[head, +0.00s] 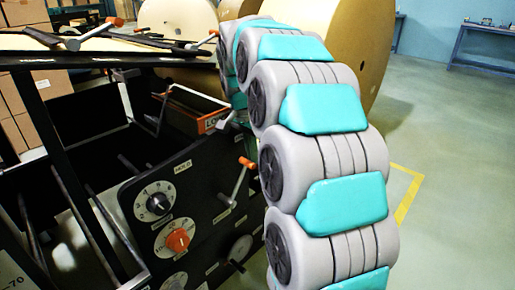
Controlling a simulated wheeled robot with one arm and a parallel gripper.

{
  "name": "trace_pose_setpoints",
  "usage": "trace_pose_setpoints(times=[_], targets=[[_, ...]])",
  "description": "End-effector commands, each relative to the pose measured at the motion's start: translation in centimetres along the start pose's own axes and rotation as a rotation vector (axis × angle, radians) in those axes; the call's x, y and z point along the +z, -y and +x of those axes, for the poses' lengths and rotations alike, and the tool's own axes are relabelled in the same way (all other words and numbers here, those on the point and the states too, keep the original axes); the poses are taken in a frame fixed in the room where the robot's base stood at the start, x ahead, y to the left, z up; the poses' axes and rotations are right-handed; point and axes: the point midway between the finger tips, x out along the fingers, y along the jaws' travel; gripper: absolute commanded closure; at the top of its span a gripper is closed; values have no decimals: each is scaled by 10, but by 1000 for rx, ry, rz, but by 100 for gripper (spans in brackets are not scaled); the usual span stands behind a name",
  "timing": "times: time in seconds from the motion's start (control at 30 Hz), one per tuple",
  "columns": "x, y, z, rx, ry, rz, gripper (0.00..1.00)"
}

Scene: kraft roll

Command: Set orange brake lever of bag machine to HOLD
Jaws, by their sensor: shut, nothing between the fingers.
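A lever with an orange grip (247,163) and a silver shaft is on the black side panel (205,195) of the machine. Its shaft rises from a pivot low on the left, and the grip end points up and slightly right. A pale HOLD label (183,166) is on the panel, up and left of the pivot. A second small label below the lever is too small to read. My grey and teal arm passes close to the right of the lever and curves away to the back. My gripper is not visible; the arm's far end is hidden behind its own links.
The panel also bears a black-and-white dial (156,202) and an orange knob (178,240). An orange-fronted box (215,122) and other orange-tipped handles (117,22) are above. Large kraft rolls (330,40) stand behind. Floor at right, with a yellow line (408,200), is clear.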

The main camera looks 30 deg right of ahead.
Motion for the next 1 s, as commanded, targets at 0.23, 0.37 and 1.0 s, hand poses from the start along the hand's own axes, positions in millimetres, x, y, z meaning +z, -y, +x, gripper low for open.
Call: trace_pose_setpoints(times=[0.23, 0.37, 1.0], targets=[[2, 0, 0, 0, 0, 0, 100], [2, 0, 0, 0, 0, 0, 100], [13, 0, -10, -2, -99, 0, 100]])
